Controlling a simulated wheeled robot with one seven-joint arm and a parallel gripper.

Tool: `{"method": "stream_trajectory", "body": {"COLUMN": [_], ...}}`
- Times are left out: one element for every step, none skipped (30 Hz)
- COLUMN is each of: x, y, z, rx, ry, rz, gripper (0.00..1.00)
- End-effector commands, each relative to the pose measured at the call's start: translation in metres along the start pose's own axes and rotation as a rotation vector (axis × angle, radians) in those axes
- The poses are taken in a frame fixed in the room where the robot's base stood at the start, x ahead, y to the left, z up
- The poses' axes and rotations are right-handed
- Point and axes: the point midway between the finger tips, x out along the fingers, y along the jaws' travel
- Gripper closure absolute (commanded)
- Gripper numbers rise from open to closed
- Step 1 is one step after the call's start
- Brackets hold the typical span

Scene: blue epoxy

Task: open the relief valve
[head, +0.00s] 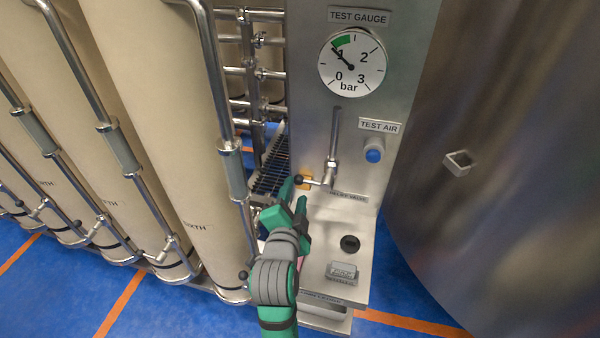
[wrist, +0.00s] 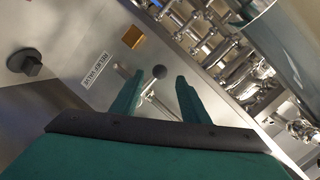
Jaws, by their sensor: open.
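The relief valve (head: 330,176) is a silver fitting at the foot of a vertical pipe on the steel panel. Depth to the knob is hard to tell.
The test gauge (head: 351,61) above has its needle near 1 bar. A blue test air button (head: 373,151) is to the right. A black knob (head: 350,243) sits lower on the panel. Tall beige cylinders (head: 170,90) with pipes crowd the left; a large steel tank (head: 500,190) stands right.

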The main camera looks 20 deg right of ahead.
Motion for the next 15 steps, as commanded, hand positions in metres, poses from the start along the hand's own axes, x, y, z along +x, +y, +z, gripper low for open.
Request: {"method": "stream_trajectory", "body": {"x": [0.003,0.005,0.009,0.013,0.017,0.023,0.028,0.034,0.041,0.047,0.052,0.059,0.064,0.07,0.076], "y": [-0.001,-0.001,0.0,-0.001,0.0,0.0,0.0,0.0,0.0,0.0,0.0,0.0,0.0,0.0,0.0], "z": [-0.001,-0.001,-0.001,-0.001,-0.001,0.0,-0.001,-0.001,-0.001,-0.001,-0.001,-0.001,-0.001,-0.001,-0.001], "rx": [0.004,0.005,0.005,0.005,0.005,0.005,0.005,0.005,0.005,0.004,0.004,0.004,0.004,0.003,0.004], "ry": [0.001,0.001,0.001,0.001,0.001,0.0,0.0,0.0,0.001,0.001,0.001,0.001,0.001,0.0,0.0], "rz": [0.002,0.003,0.003,0.003,0.003,0.003,0.002,0.003,0.003,0.003,0.002,0.003,0.002,0.002,0.002], "gripper": [0.59,0.59,0.59,0.59,0.59,0.59,0.59,0.59,0.59,0.59,0.59,0.59,0.59,0.59,0.59]}}
